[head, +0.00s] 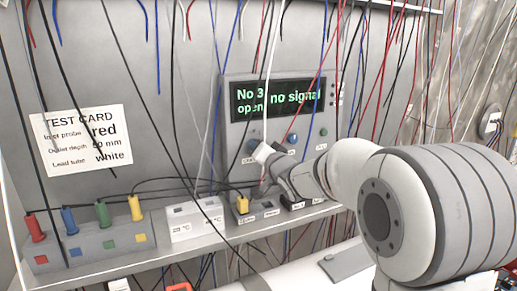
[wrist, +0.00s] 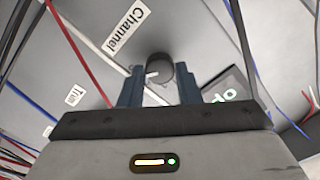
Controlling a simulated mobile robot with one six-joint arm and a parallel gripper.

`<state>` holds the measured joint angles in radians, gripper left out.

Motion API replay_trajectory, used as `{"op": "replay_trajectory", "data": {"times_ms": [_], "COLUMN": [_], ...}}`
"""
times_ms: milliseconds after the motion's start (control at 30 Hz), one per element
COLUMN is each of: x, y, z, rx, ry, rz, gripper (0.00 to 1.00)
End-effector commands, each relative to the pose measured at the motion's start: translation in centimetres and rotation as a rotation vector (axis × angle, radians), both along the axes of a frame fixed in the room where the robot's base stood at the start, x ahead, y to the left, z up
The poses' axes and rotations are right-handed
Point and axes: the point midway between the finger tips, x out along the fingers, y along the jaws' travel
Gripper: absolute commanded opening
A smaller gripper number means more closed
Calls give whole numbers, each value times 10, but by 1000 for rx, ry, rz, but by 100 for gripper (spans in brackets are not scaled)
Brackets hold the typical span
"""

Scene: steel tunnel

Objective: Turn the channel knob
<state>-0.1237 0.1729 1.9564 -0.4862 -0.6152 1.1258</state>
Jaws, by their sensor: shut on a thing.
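The dark round channel knob (wrist: 159,66) sits between my fingertips in the wrist view, beside a white label (wrist: 126,31) reading "Channel". My gripper (wrist: 160,84) is shut on it. In the head view my gripper (head: 264,153) reaches the lower left of the instrument panel (head: 228,120) and covers part of the knob area. The panel's display (head: 278,97) reads "No 3 open" and "no signal" in green.
A "Trim" label (wrist: 74,95) shows left of my gripper. Red, blue, white and black wires hang around the panel. A test card (head: 82,140) is on the wall. Below it, a shelf holds red, blue, green and yellow probes (head: 135,208) and a white block (head: 193,222).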

Motion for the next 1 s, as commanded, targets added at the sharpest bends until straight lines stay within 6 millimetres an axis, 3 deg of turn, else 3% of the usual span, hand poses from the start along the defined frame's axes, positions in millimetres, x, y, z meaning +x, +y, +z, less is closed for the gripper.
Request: {"op": "replay_trajectory", "data": {"times_ms": [467,500,767,1000], "x": [0,0,0,-1], "y": [0,0,0,-1], "z": [0,0,0,0], "rx": [17,17,16,15], "ry": [7,7,7,6], "rz": [0,0,0,0], "gripper": [8,32,52,52]}}
